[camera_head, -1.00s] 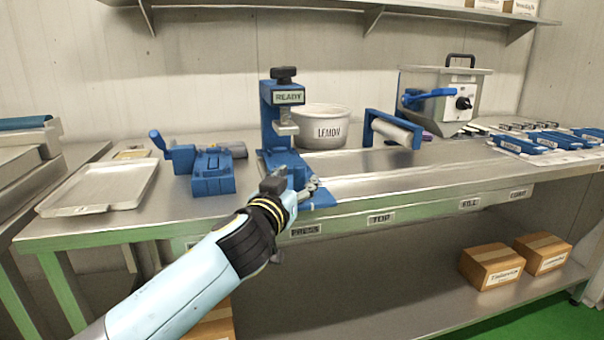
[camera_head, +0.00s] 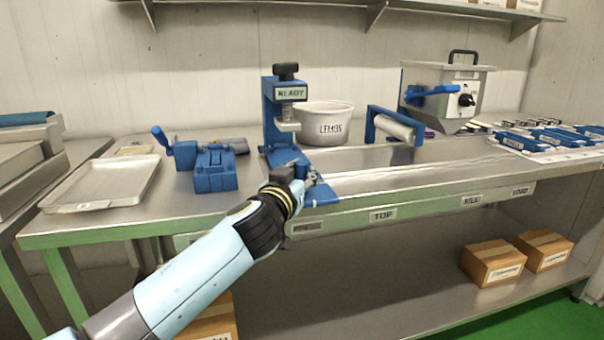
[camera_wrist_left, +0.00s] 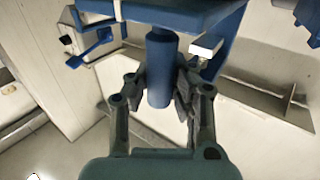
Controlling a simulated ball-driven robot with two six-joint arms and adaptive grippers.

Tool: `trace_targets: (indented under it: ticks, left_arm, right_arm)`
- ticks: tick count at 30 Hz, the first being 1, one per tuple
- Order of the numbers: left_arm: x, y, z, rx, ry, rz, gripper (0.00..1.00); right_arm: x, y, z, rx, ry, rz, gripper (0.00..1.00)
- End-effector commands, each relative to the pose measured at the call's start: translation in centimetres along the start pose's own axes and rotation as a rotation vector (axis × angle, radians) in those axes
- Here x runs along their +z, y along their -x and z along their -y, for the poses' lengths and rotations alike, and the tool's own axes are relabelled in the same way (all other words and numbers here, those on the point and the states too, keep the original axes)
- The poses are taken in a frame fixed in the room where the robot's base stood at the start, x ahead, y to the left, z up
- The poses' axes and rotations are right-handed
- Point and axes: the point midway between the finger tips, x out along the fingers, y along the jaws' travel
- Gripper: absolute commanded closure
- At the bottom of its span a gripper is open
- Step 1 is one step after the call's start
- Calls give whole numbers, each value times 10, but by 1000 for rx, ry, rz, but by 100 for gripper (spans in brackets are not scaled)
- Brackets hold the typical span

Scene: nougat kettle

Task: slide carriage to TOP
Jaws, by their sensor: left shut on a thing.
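The carriage is a low blue plate (camera_head: 322,194) on the bench's front rail, by the PRESS label (camera_head: 307,226) and in front of the blue press (camera_head: 270,115). The TOP label (camera_head: 382,215) is further right on the bench edge. My left gripper (camera_head: 302,177) is at the carriage, its fingers partly hidden by the wrist. In the left wrist view, the left gripper (camera_wrist_left: 158,92) is shut around a blue cylindrical handle (camera_wrist_left: 159,75), with a finger on each side. My right gripper is not in view.
The rail strip (camera_head: 420,175) right of the carriage looks clear. A blue-framed roller (camera_head: 394,128), a grey hopper (camera_head: 446,95) and the LEMON pot (camera_head: 323,122) stand behind it. FILL (camera_head: 471,200) and another label follow right. A tray (camera_head: 102,183) lies left.

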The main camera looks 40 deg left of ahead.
Motion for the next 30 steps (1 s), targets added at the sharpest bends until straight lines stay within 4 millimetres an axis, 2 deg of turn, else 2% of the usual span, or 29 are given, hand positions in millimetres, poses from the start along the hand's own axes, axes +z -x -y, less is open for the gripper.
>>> trace_targets:
  ticks: [15,19,23,30]
  left_arm:
    - [2,1,0,0,1,3,100]
    - [4,-2,-6,1,4,5,100]
    - [5,-12,-22,2,8,4,100]
    - [9,-45,-72,7,11,5,100]
  right_arm:
    - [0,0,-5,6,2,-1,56]
    - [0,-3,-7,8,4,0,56]
    - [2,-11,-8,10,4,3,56]
    - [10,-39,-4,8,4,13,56]
